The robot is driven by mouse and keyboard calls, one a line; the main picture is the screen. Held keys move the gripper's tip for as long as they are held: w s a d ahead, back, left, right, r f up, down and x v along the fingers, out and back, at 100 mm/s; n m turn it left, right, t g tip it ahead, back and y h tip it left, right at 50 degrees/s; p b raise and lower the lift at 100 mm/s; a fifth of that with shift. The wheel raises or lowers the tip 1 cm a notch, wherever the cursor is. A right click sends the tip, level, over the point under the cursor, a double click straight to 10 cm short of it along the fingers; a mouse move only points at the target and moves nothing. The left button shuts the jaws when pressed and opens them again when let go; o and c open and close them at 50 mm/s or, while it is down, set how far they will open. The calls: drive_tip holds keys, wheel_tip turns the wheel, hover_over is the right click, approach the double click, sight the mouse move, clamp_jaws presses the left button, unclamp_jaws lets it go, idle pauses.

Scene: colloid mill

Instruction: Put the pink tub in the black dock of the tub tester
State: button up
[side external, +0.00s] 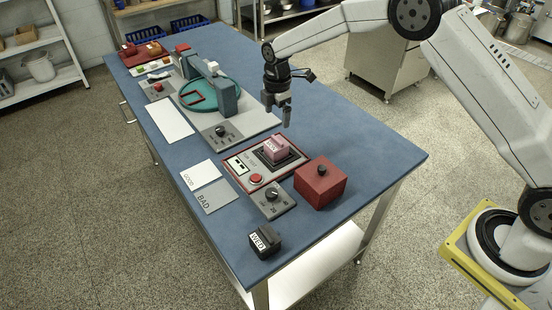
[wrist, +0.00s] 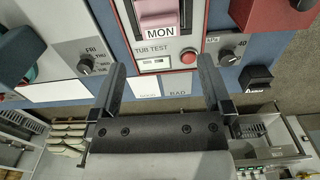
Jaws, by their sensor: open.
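The pink tub (side external: 277,147) has a white label and sits upright at the black dock (side external: 296,158) of the tub tester (side external: 240,165). I cannot tell if it is fully seated. In the wrist view the pink tub (wrist: 157,12) shows a MON label, cut by the top edge, with the TUB TEST panel (wrist: 150,64) below it. My gripper (side external: 279,113) is open and empty, raised above the table just behind the tub and apart from it. In the wrist view my gripper (wrist: 161,64) has its two fingers wide apart.
A red box with a black knob (side external: 320,183) stands close right of the tester. A dial box (side external: 272,199), a black WED tub (side external: 266,242), and GOOD (side external: 200,174) and BAD (side external: 216,197) cards lie nearer. A teal turntable machine (side external: 208,96) stands farther back.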

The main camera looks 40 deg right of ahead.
drive_tip(key=s+d+r+m+t, duration=0.1)
drive_tip(key=s+d+r+m, duration=0.1)
drive_tip(key=s+m, duration=0.4)
drive_tip(key=s+d+r+m, duration=0.2)
drive_tip(key=s+m, duration=0.4)
drive_tip(key=s, duration=0.7)
drive_tip(key=s+d+r+m+t, duration=0.1)
drive_tip(key=s+d+m, duration=0.1)
drive_tip(key=s+m, duration=0.3)
drive_tip(key=s, duration=0.4)
drive_tip(key=shift+s+r+m+t, duration=0.3)
drive_tip(key=shift+s+r+m, duration=0.05)
drive_tip(key=shift+r+m, duration=0.05)
